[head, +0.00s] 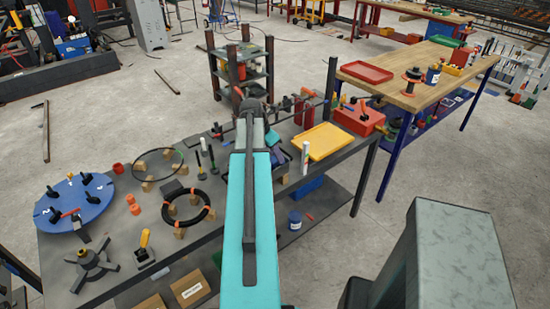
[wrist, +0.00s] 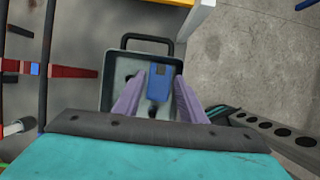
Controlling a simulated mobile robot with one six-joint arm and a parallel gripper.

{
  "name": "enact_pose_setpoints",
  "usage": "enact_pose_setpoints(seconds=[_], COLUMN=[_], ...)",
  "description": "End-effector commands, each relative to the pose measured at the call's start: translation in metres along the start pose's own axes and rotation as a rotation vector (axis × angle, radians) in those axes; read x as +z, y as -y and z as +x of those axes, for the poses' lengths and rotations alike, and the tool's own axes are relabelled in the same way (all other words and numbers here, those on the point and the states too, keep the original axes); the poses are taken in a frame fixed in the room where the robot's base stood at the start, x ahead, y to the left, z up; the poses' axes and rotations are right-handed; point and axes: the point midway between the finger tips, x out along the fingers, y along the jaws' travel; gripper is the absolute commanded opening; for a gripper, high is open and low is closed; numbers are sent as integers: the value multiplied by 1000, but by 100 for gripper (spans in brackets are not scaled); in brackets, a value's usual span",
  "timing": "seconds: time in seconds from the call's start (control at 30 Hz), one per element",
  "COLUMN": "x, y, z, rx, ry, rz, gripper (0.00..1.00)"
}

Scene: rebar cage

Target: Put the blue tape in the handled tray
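The handled tray (wrist: 112,62) is a grey-green, dark-rimmed box with a black loop handle on its far side in the wrist view. A blue block-like piece (wrist: 159,80), which looks like the blue tape, shows inside the tray's outline between my fingertips. I cannot tell for sure whether it rests on the tray floor. My gripper (wrist: 160,77) has two purple fingers pointing down over the tray, apart, with narrow gaps beside the blue piece. In the head view my teal arm hides most of the tray (head: 285,168) and the gripper.
A yellow tray (head: 322,141) and a red toolbox (head: 358,119) stand right of the handled tray on the dark bench. A white tube (head: 304,157) stands close by. A black ring (head: 188,209) and a blue disc (head: 73,203) lie to the left. Red clamps (head: 304,110) stand behind.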

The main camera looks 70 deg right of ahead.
Motion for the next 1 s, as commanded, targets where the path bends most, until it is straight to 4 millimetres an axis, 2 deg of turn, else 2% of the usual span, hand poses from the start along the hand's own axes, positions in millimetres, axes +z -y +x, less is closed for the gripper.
enact_pose_setpoints(seconds=[0.7,1.0], x=[-1,-1], y=[-1,0], z=[-81,-103], rx=[2,1], ry=[1,0], rz=[0,-1], gripper=[37,37])
